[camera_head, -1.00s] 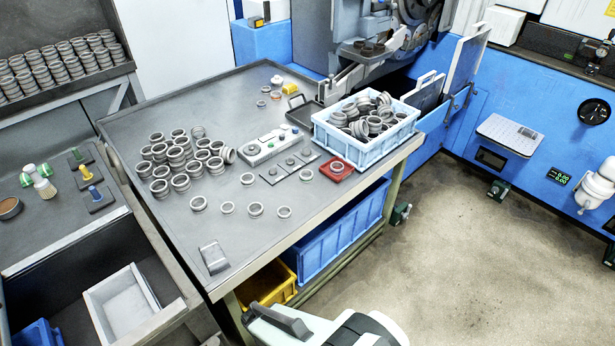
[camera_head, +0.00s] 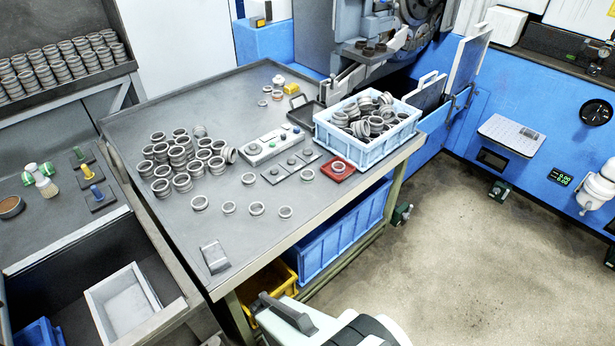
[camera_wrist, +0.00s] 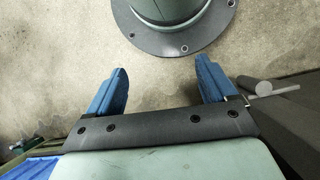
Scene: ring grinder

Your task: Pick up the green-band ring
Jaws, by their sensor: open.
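Several grey metal rings stand in a cluster (camera_head: 182,160) on the left-middle of the workbench (camera_head: 240,115). Single rings lie in front of it, such as one ring (camera_head: 257,209) and another ring (camera_head: 286,212). A green band cannot be made out on any ring at this size. My gripper (camera_wrist: 162,68) shows in the wrist view with its two blue fingers wide apart and nothing between them. In the head view the fingers are not visible; only part of my arm shows at the bottom.
A light-blue crate (camera_head: 366,152) full of rings stands at the bench's right. A red tray (camera_head: 338,171) holding one ring, a grey button panel (camera_head: 270,146) and dark square plates (camera_head: 291,166) lie near it. A rack of rings (camera_head: 62,68) stands at upper left.

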